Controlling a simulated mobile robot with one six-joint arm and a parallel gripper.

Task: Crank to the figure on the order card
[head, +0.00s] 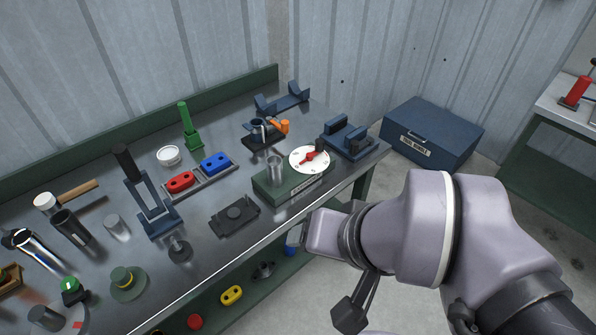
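A green box (286,190) stands near the front right of the bench. On top is a white round dial (298,160) with a red pointer-like part (313,156). A dark upright knob (320,144) shows at the dial's far right edge. A metal cylinder (274,171) stands at the box's left end. The label on its front and the dial's marks are too small to read. I cannot make out an order card. My arm reaches in from the lower right, its end in front of the bench and apart from the box. Its fingers cannot be made out.
A blue fixture (346,138) stands right of the dial, and an orange-and-black clamp (268,131) behind it. A black plate (235,215) and a tray with red and blue parts (200,178) lie left. A blue toolbox (432,131) sits beyond the bench's right end.

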